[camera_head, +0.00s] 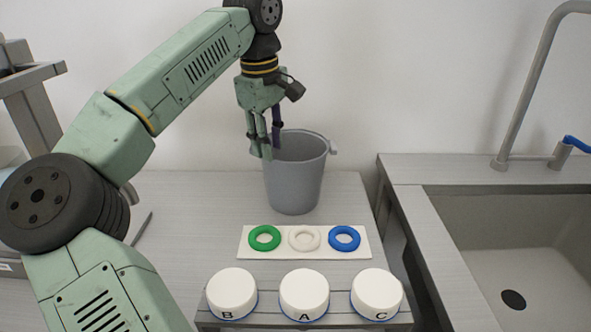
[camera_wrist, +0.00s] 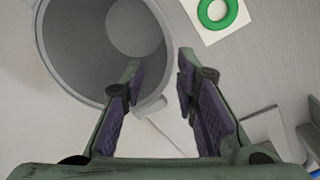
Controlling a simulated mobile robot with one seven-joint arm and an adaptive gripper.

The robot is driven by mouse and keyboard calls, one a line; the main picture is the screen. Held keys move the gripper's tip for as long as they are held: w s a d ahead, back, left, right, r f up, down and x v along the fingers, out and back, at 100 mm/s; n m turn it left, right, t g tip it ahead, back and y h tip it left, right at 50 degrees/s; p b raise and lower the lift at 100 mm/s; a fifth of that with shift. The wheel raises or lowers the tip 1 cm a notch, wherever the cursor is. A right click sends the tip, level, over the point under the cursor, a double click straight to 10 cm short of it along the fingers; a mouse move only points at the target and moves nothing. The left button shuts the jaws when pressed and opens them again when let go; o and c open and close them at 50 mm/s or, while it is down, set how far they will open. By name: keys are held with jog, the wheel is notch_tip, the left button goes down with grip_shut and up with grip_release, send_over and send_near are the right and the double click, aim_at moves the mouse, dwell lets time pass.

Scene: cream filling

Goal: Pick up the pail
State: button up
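The grey pail (camera_head: 294,178) stands upright on the grey counter, behind the white board with rings. It also shows in the wrist view (camera_wrist: 60,75), where I look down into its empty inside. My gripper (camera_head: 270,146) points down at the pail's left rim in the head view. In the wrist view my gripper (camera_wrist: 158,68) is open, with a clear gap between the fingers. One finger overlaps the pail's opening and the other lies outside the rim. I cannot tell whether either finger touches the pail. The pail's far-left side is partly hidden by my fingers.
A white board (camera_head: 247,252) holds a green ring (camera_head: 264,246), a white ring (camera_head: 304,247) and a blue ring (camera_head: 344,247). White lids marked B (camera_head: 232,292), A (camera_head: 304,293) and C (camera_head: 377,292) are in front. A sink (camera_head: 520,250) is at the right.

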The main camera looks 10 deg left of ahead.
aim_at(276, 188)
jog(key=f, duration=0.5)
jog(key=d+f+p, duration=0.1)
jog(key=f, duration=0.2)
jog(key=shift+f, duration=0.1)
jog(key=shift+c, duration=0.6)
grip_shut()
